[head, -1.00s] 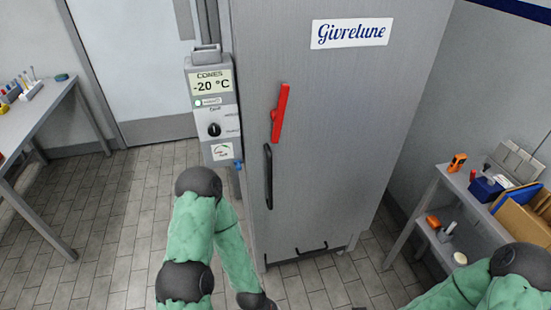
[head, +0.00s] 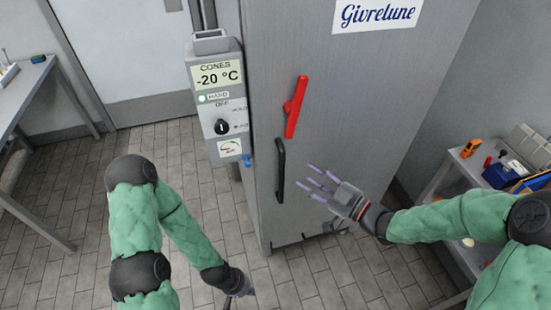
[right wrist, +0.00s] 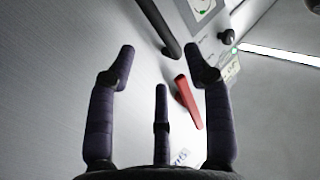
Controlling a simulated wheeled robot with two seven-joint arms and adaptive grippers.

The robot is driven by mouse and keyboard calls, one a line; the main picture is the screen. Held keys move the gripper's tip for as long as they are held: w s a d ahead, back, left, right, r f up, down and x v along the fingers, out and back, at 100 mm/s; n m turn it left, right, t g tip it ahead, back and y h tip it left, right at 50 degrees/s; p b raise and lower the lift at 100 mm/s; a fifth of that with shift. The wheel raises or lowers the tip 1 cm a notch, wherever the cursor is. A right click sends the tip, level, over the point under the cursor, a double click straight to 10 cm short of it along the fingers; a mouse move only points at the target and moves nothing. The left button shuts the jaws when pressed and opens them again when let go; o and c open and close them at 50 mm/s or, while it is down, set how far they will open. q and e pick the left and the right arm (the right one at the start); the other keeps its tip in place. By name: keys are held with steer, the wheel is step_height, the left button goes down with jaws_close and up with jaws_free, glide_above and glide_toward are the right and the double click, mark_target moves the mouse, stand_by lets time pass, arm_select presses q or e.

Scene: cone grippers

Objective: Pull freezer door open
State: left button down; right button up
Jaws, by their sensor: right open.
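The grey freezer door (head: 350,110) is shut, with a black vertical handle (head: 280,170) and a red lever (head: 296,107) above it. My right gripper (head: 322,182) is open and empty in front of the door, right of the black handle and apart from it. In the right wrist view its spread fingers (right wrist: 160,75) face the door. The black handle (right wrist: 158,28) is beyond the fingertips there, and the red lever (right wrist: 188,102) shows between two fingers. My left gripper (head: 238,290) hangs low near the floor, left of the freezer; its fingers are hard to make out.
A grey control box (head: 218,100) reading -20 °C is on the freezer's left. A side table (head: 22,90) stands at far left. A shelf with an orange device (head: 470,147) and blue bin (head: 503,174) stands at right. The tiled floor (head: 75,200) at left is clear.

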mark_target(283, 162)
steer(key=b+x, duration=0.2)
steer(key=x, duration=0.8)
jaws_close()
